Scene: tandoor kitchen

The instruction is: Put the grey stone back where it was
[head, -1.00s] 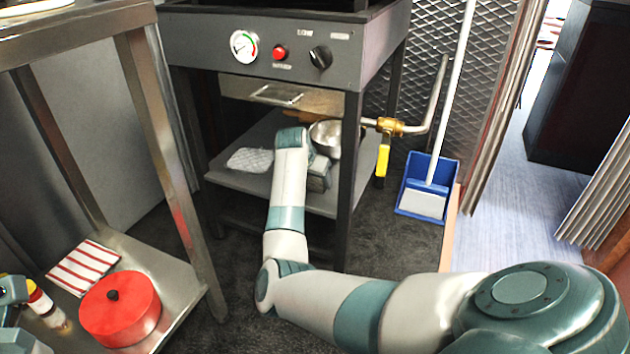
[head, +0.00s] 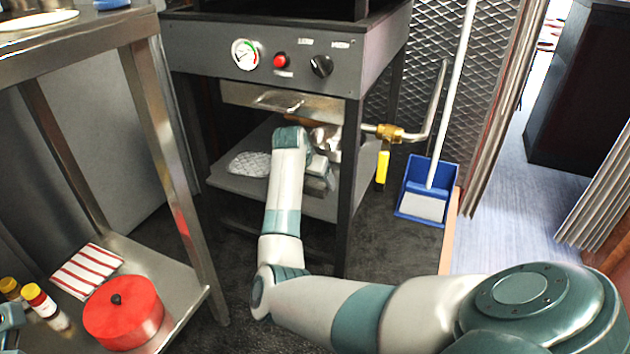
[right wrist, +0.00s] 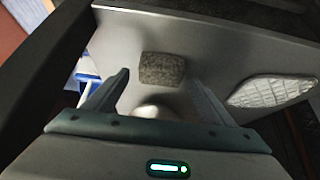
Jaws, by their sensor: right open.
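The grey stone (right wrist: 162,68) is a small rough block on the shelf in the right wrist view. It lies ahead of my right gripper (right wrist: 160,92), roughly between the lines of its two fingers and apart from them. That gripper is open and empty. In the head view my right gripper (head: 318,172) is at the shelf under the oven, partly covered by my wrist.
Dark legs frame the shelf. A yellow valve handle (head: 382,170) and blue dustpan (head: 412,200) are right.

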